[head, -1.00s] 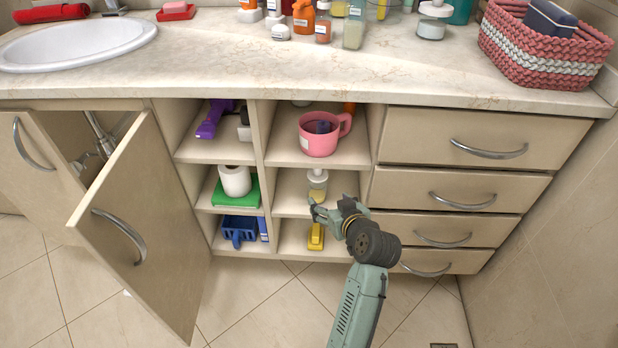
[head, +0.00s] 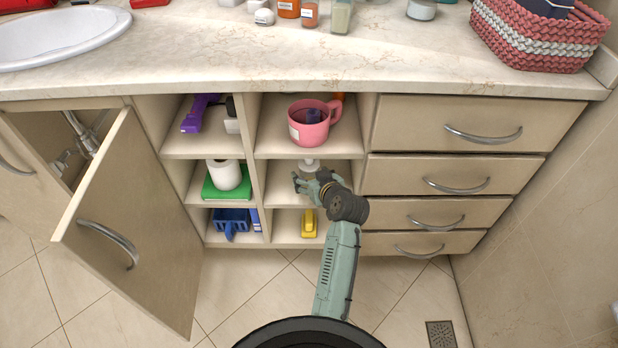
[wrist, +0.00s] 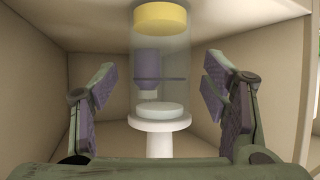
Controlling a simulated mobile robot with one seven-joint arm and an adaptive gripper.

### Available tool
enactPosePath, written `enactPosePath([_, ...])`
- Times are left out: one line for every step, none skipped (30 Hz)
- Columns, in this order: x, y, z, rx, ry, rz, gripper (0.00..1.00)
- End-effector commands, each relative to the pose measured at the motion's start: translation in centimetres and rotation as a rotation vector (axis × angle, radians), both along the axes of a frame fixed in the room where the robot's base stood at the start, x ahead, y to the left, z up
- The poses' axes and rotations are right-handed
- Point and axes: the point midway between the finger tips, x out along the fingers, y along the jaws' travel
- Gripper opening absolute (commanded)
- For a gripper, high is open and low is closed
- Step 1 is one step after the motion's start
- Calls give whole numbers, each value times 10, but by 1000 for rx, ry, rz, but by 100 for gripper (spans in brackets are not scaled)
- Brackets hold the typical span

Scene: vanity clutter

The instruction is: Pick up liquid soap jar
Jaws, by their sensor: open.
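The liquid soap jar (wrist: 162,65) is a clear cylinder with a white top and yellow at its other end. It stands on the middle shelf of the open cabinet column. In the wrist view it appears upside down, yellow end up, centred between my fingers with a gap on each side. In the head view only its white top (head: 309,165) shows clearly; my gripper hides the rest. My gripper (head: 310,184) is open at the front of that compartment. Its spread fingers also show in the wrist view (wrist: 160,82). I cannot tell how far they reach around the jar.
A pink mug (head: 312,121) stands on the shelf above, a yellow object (head: 309,224) on the shelf below. The divider (head: 256,185) is close on the left, drawers (head: 455,175) on the right. A cabinet door (head: 130,225) hangs open at left.

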Motion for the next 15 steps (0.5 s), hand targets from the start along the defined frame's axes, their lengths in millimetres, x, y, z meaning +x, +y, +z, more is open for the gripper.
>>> enactPosePath([7, 3, -2, 0, 0, 2, 68])
enactPosePath([10, 4, -4, 0, 0, 1, 68])
enactPosePath([13, 5, -6, 0, 0, 1, 68])
enactPosePath([15, 6, -8, 0, 0, 1, 68])
enactPosePath([16, 7, -9, 0, 0, 1, 68])
enactPosePath([17, 7, -9, 0, -1, 0, 68])
enactPosePath([18, 7, -9, -1, -1, 0, 68])
enactPosePath([18, 7, -10, 0, -2, 0, 68])
enactPosePath([18, 7, -10, 0, -2, 0, 68])
enactPosePath([18, 7, -10, 0, -2, 0, 68])
enactPosePath([18, 7, -10, 0, -2, 0, 68])
enactPosePath([18, 7, -10, -1, -1, 0, 68])
enactPosePath([18, 7, -10, -1, -1, 0, 67])
enactPosePath([18, 7, -10, -1, -1, 0, 65])
enactPosePath([18, 7, -10, -1, -1, 0, 63])
